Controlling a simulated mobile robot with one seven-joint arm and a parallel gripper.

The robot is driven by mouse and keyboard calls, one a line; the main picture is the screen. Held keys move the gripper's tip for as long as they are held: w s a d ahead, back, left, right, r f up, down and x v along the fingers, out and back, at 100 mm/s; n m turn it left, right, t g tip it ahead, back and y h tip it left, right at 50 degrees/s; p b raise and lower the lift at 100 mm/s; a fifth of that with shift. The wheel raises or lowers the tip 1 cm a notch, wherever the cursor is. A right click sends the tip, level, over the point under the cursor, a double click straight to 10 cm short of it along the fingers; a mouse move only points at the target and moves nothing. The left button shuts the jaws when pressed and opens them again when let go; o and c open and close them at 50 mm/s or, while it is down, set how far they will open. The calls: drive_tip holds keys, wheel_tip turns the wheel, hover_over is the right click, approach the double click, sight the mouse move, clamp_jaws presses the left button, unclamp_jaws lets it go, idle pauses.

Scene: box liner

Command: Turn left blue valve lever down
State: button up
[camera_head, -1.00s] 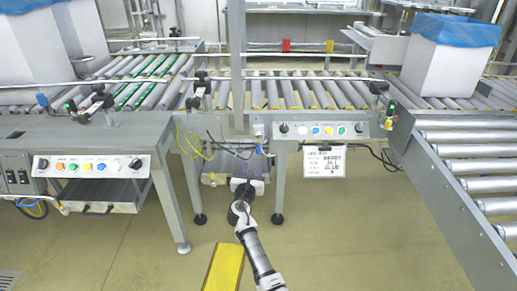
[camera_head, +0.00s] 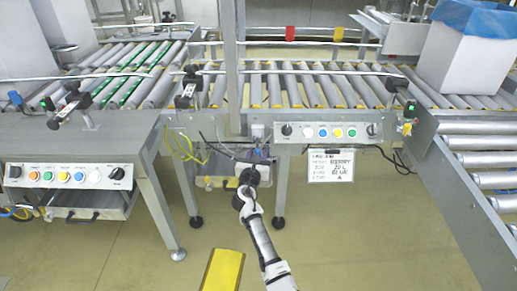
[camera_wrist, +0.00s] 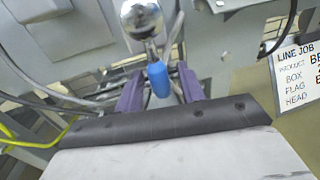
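A blue lever handle (camera_wrist: 158,79) shows in the wrist view, just below a shiny metal ball (camera_wrist: 142,18). My gripper (camera_wrist: 160,88) is open, with one purple finger on each side of the handle. I see a gap on both sides, and no clear contact. In the head view my gripper (camera_head: 250,165) reaches under the middle conveyor's frame. There it hides the lever, so I cannot tell the lever's angle or whether it is the left one.
A white job sign (camera_head: 330,166) hangs to the right. Yellow cables (camera_head: 184,148) hang to the left. A left control panel (camera_head: 68,175) and a right control panel (camera_head: 325,132) flank the spot. Open floor lies in front.

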drive_tip(key=shift+w, duration=0.25)
clamp_jaws()
